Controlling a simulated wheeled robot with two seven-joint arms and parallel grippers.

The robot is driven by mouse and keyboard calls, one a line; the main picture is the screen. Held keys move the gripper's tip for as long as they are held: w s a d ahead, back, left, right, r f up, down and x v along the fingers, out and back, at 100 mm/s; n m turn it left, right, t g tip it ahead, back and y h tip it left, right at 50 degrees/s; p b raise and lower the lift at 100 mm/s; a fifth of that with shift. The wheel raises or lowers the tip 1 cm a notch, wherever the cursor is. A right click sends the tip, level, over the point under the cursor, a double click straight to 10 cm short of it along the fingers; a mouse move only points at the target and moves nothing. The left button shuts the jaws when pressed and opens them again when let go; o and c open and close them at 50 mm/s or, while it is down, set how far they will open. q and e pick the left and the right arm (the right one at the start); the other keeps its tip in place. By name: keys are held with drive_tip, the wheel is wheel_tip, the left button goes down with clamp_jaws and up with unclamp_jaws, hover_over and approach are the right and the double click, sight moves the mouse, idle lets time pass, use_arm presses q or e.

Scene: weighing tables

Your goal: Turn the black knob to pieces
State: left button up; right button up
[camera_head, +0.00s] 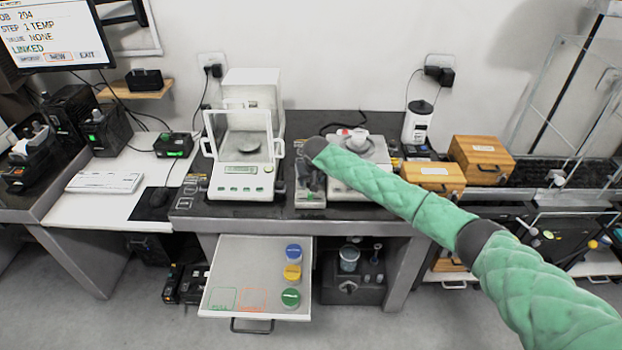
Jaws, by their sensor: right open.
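My right arm comes in from the right in a green sleeve, and my right gripper (311,184) points down at a small grey unit (311,203) on the dark bench, just left of the right-hand scale (363,182). The gripper is open. It covers most of the unit's upper part, so I cannot make out a black knob there, nor its setting, nor whether the fingers touch anything. A red and white item lies on the round pan (377,146) of the right-hand scale. My left gripper is not in view.
A balance with a glass shield (241,177) stands left of the gripper. Wooden boxes (482,159) stand to the right. Below, an open drawer (232,270) with several coloured-lid jars sticks out in front of the bench. A monitor (52,35) hangs at the upper left.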

drive_tip(key=c, duration=1)
drive_tip(key=shift+o, duration=0.2)
